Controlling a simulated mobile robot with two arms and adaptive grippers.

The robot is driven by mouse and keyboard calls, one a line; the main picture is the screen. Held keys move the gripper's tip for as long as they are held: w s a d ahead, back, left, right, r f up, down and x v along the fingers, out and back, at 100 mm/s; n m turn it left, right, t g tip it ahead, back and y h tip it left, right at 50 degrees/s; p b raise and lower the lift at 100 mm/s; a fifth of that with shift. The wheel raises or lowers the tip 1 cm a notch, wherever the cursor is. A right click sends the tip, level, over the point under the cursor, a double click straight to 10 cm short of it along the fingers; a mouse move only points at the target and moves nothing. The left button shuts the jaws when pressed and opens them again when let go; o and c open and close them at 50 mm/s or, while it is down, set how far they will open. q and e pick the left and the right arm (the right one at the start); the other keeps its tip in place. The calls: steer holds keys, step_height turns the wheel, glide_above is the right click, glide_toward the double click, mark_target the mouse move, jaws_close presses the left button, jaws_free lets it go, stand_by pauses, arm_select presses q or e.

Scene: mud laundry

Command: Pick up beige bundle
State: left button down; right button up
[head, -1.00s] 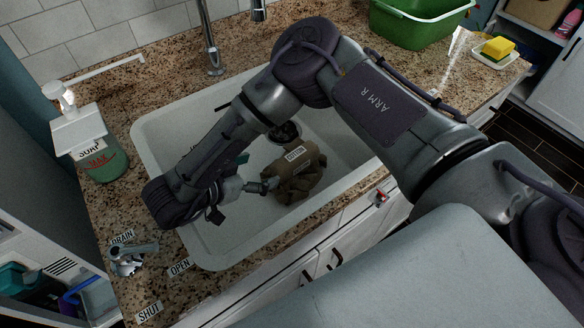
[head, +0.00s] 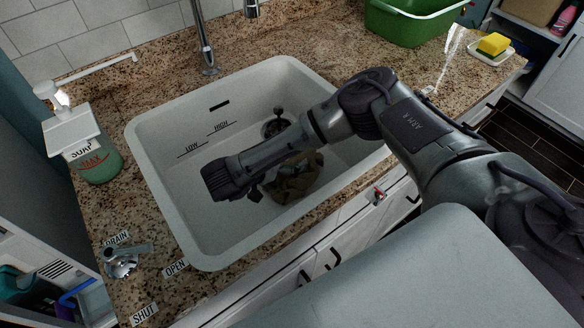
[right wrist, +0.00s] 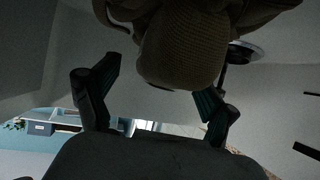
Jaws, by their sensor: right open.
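The beige bundle (head: 297,182) sits in the white sink toward its front right side, partly hidden under my right forearm. It is brownish cloth, and its label is hidden now. In the right wrist view the bundle (right wrist: 185,45) fills the top middle, close to the fingertips. My right gripper (right wrist: 158,85) is open, one finger to each side of the bundle's lower part; I cannot tell whether they touch it. In the head view my wrist mostly covers the gripper. My left gripper is not in view.
The sink (head: 165,165) has a raised rim and a dark drain fitting (head: 275,126) behind the bundle. A soap dispenser (head: 85,150) stands left, a drain lever (head: 122,262) front left. The faucet (head: 205,45) rises behind. A green tub (head: 405,25) and sponge (head: 493,44) are at back right.

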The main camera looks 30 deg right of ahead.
steer(key=shift+c, duration=0.8)
jaws_close()
steer(key=shift+r, duration=0.1)
